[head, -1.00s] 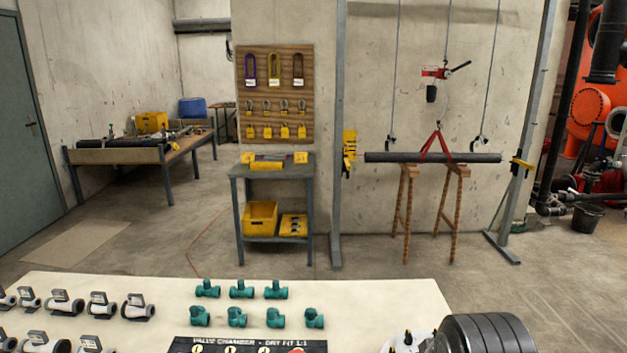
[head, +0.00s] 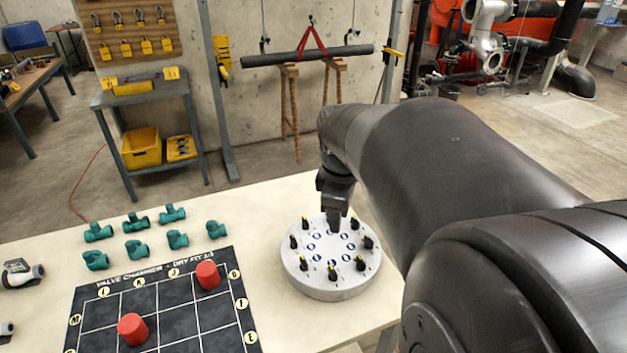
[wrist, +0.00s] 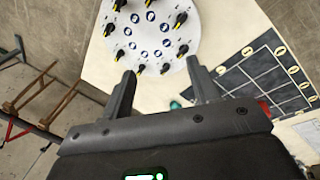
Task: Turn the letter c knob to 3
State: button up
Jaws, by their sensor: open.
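A round pale grey dial plate (head: 318,289) lies on the right part of the cream table, with several black knobs with yellow marks in a ring around blue-and-white badges. The plate also shows in the wrist view (wrist: 150,88). The badge letters are too small to read, so I cannot tell which knob is c. My gripper (head: 334,222) is over the far side of the plate, pointing down. In the wrist view my gripper (wrist: 161,68) is open and empty, its fingers apart at the plate's edge. Two knobs, one (wrist: 140,68) and another (wrist: 165,69), appear between the fingertips; contact is unclear.
A black gridded board (head: 170,310) with two red cylinders (head: 207,275) lies left of the plate. Several green pipe fittings (head: 137,222) stand behind it. Beyond the table are a grey cart (head: 145,95) and a hung pipe (head: 310,55).

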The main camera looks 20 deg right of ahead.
aim_at(369, 238)
jog(key=w+d+f+n+g+y, duration=0.1)
jog(key=w+d+f+n, duration=0.25)
jog(key=d, duration=0.25)
jog(key=w+d+f+n+g, duration=0.1)
jog(key=w+d+f+n, duration=0.1)
jog(key=d+f+n, duration=0.3)
jog(key=shift+m, duration=0.35)
jog(key=f, duration=0.3)
jog(key=d+f, duration=0.1)
jog(key=f, duration=0.5)
jog(key=shift+d+f, duration=0.2)
jog(key=shift+f, duration=0.2)
jog(key=c, duration=1)
jog(key=shift+o, duration=0.2)
